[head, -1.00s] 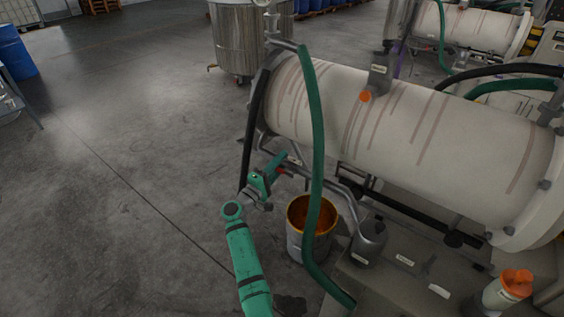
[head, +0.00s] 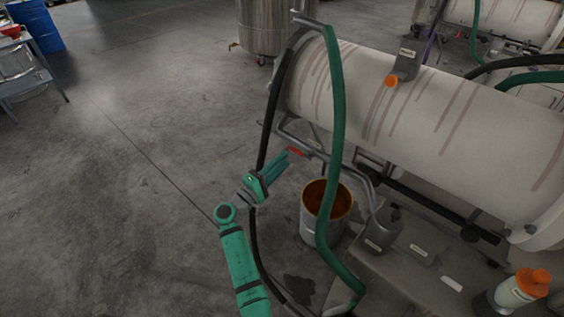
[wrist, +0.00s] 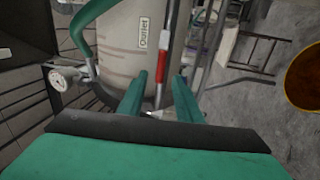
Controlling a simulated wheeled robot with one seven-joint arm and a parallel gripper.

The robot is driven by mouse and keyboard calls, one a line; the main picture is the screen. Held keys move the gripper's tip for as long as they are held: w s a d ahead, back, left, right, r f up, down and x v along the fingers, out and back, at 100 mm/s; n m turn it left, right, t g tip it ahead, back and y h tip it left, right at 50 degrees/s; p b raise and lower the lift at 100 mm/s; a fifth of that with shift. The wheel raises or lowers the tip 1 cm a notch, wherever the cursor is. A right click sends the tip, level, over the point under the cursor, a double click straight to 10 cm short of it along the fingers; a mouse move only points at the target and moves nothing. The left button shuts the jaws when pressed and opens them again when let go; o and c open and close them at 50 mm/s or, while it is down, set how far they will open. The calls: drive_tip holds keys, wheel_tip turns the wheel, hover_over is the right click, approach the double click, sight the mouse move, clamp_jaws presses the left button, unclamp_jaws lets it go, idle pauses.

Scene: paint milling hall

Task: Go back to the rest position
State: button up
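My gripper (head: 284,155) is green and black and reaches toward the lower left end of the large cream mill drum (head: 430,105). In the wrist view my gripper (wrist: 158,85) shows two green fingers spread apart with a clear gap. A lever with a red grip (head: 297,151) is just beyond the fingertips. In the wrist view the red grip (wrist: 162,78) shows in the gap between the fingers, and no finger appears closed on it. I cannot tell the exact distance.
A green hose (head: 338,130) and a black hose (head: 268,130) hang close to my arm. Open concrete floor (head: 130,170) lies left; a workbench (head: 30,72) stands far left.

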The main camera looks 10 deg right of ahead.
drive_tip(key=s+a+f+n+y, duration=0.1)
drive_tip(key=s+f+y, duration=0.4)
drive_tip(key=f, duration=0.7)
drive_tip(key=s+a+f+m+y, duration=0.1)
drive_tip(key=s+a+f+y, duration=0.2)
drive_tip(key=s+f, duration=0.7)
drive_tip(key=s+a+f+y, duration=0.35)
drive_tip(key=s+f, duration=0.25)
drive_tip(key=s, duration=0.8)
drive_tip(key=s+a+r+m+y, duration=0.1)
drive_tip(key=s+r+m+y, duration=0.1)
drive_tip(key=s, duration=0.7)
drive_tip(key=s+a+r+m+y, duration=0.1)
drive_tip(key=s+r, duration=0.2)
drive_tip(key=s, duration=0.5)
drive_tip(key=s+d+r+m+t, duration=0.1)
drive_tip(key=s+r+m, duration=0.1)
drive_tip(key=s+r, duration=0.4)
drive_tip(key=s+d+r+m, duration=0.2)
drive_tip(key=s+r, duration=0.3)
drive_tip(key=r, duration=0.5)
drive_tip(key=shift+s+m+t, duration=0.4)
drive_tip(key=shift+m, duration=0.2)
